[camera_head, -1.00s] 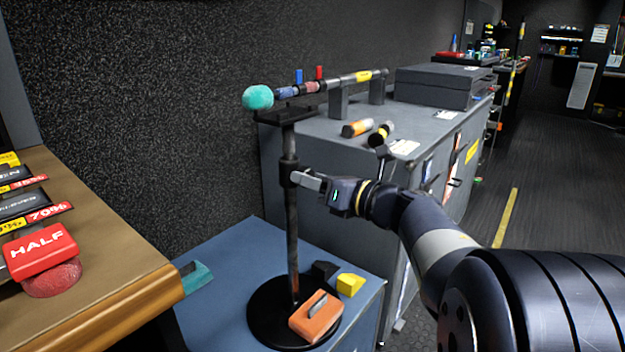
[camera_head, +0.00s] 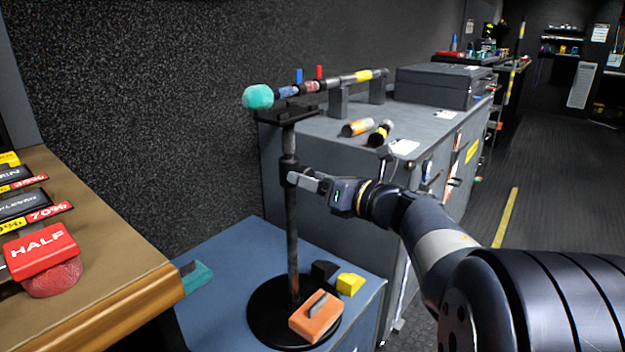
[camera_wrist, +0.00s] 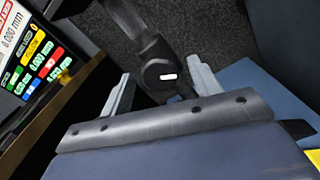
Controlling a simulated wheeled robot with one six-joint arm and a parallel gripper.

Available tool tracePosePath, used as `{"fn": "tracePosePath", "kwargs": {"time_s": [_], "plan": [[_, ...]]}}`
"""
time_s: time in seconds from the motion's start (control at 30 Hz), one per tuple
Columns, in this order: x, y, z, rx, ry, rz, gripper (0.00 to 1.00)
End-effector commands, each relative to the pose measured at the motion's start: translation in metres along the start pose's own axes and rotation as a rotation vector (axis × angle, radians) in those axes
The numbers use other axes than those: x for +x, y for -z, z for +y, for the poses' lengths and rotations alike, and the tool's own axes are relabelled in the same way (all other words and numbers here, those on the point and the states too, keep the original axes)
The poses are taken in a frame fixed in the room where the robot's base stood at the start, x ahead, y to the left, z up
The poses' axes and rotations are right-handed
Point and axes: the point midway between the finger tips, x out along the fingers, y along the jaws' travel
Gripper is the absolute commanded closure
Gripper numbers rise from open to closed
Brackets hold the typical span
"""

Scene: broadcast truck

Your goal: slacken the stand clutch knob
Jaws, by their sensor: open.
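The black stand (camera_head: 292,235) rises upright from a round base on the blue-topped cabinet. Its clutch collar (camera_head: 289,165) sits below the top bar. My gripper (camera_head: 296,178) is at the collar, reaching in from the right. In the wrist view, the dark round clutch knob (camera_wrist: 158,76) with a white mark lies between my two spread fingers, with gaps visible on both sides. My gripper is open and not closed on the knob. In the head view the knob is hidden by my fingers and wrist.
An orange block (camera_head: 316,318) lies on the stand base, with a yellow block (camera_head: 350,284) and a black block close by. A teal-tipped microphone (camera_head: 258,97) lies above the stand top. A brown counter (camera_head: 110,250) stands at left, and a grey cabinet (camera_head: 330,190) behind.

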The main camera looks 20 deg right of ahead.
Motion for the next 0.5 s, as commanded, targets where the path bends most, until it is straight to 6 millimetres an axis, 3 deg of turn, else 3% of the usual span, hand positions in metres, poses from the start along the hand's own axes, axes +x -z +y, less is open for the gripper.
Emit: {"fn": "tracePosePath", "kwargs": {"time_s": [0.5], "plan": [[-0.08,-0.002,0.0,0.001,0.006,-0.002,0.41]]}}
